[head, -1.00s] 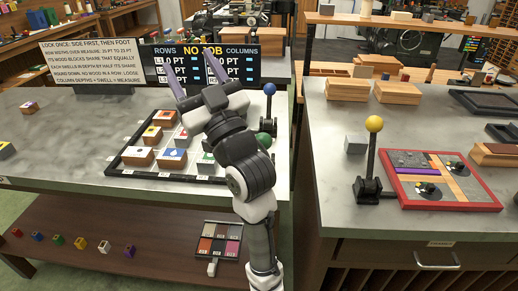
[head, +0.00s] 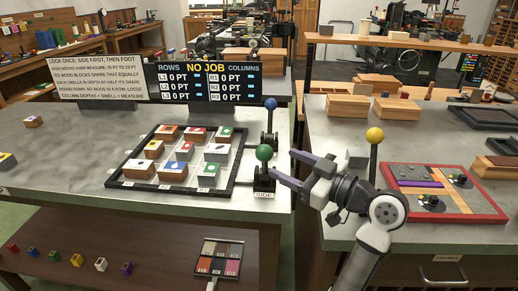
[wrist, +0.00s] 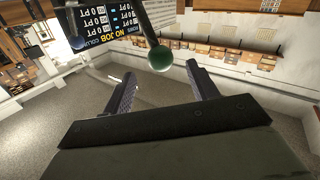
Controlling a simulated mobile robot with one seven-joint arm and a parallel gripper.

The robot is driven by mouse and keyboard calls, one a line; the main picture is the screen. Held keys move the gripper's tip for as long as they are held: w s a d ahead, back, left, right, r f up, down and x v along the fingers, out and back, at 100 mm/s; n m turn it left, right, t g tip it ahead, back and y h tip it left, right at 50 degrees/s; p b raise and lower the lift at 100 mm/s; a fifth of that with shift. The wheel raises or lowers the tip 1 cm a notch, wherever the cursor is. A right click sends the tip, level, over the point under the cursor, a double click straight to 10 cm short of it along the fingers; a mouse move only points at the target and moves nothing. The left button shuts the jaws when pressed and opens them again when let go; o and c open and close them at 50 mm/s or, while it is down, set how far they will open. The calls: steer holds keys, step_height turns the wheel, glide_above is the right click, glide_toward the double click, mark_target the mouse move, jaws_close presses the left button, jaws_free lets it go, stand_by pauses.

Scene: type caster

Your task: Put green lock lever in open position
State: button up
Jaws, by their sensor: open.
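The green lock lever (head: 264,153) has a round green knob on a short upright rod. It stands on a black base marked SIDE at the right front corner of the black frame (head: 232,172) with picture blocks. My gripper (head: 283,167) is open and empty just to the right of the green knob, its fingers pointing left towards it. In the wrist view the green knob (wrist: 160,58) shows beyond the fingertips, roughly between them and apart from them. My gripper (wrist: 160,82) is open there too. The rod runs up from the knob in that tilted view.
A blue-knobbed lever (head: 270,104) stands behind the green one. A yellow-knobbed lever (head: 374,135) stands close behind my arm, beside the red-framed tray (head: 480,214). A gap separates the two tables. The sign board (head: 205,82) stands at the back.

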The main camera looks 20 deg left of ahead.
mark_target(259, 151)
steer(key=p+x, duration=0.2)
steer(key=x, duration=0.7)
steer(key=shift+w, duration=0.1)
jaws_close()
